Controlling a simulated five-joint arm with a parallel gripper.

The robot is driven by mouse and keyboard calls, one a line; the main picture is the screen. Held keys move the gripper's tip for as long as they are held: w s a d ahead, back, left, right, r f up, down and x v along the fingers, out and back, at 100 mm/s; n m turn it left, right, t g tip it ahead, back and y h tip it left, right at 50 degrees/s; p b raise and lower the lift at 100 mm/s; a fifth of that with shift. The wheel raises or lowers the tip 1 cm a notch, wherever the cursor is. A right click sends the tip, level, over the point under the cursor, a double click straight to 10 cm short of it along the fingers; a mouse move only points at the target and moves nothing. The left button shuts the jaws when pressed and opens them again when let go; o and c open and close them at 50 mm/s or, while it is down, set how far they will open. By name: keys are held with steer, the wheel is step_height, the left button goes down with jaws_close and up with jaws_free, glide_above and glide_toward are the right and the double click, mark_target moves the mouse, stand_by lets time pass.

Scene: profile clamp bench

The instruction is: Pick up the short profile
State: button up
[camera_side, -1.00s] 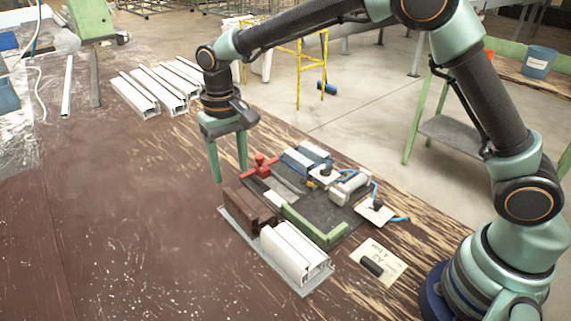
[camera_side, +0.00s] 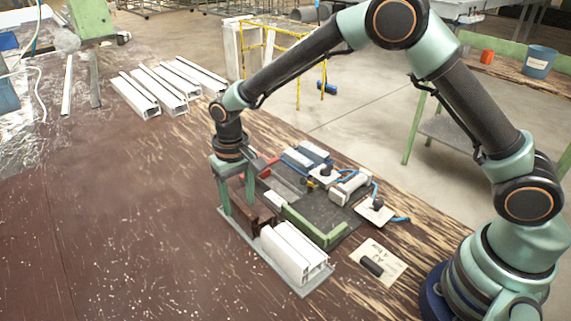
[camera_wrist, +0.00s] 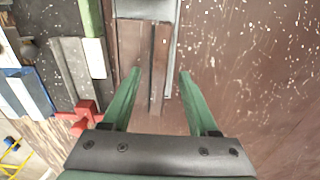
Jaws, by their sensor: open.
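Two dark brown profile pieces (camera_side: 264,217) lie side by side on the far end of a grey tray (camera_side: 235,228). They also show in the wrist view (camera_wrist: 158,50). Two short white profile pieces (camera_side: 294,254) lie on the near end of the tray. My gripper (camera_side: 238,208) is open and points down over the brown pieces. In the wrist view its fingers (camera_wrist: 160,72) spread around the right-hand brown piece, and the left fingertip overlaps the left-hand one. I cannot tell whether the fingers touch them. The fingers partly hide the brown pieces in the side view.
A green L-shaped stop (camera_side: 318,232) and a dark plate stand beside the tray. A red clamp handle (camera_wrist: 85,118) is close to my gripper's left in the wrist view. Long white profiles (camera_side: 160,88) lie farther off. The table left is clear.

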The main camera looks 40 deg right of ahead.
jaws_close()
stand_by(1.3)
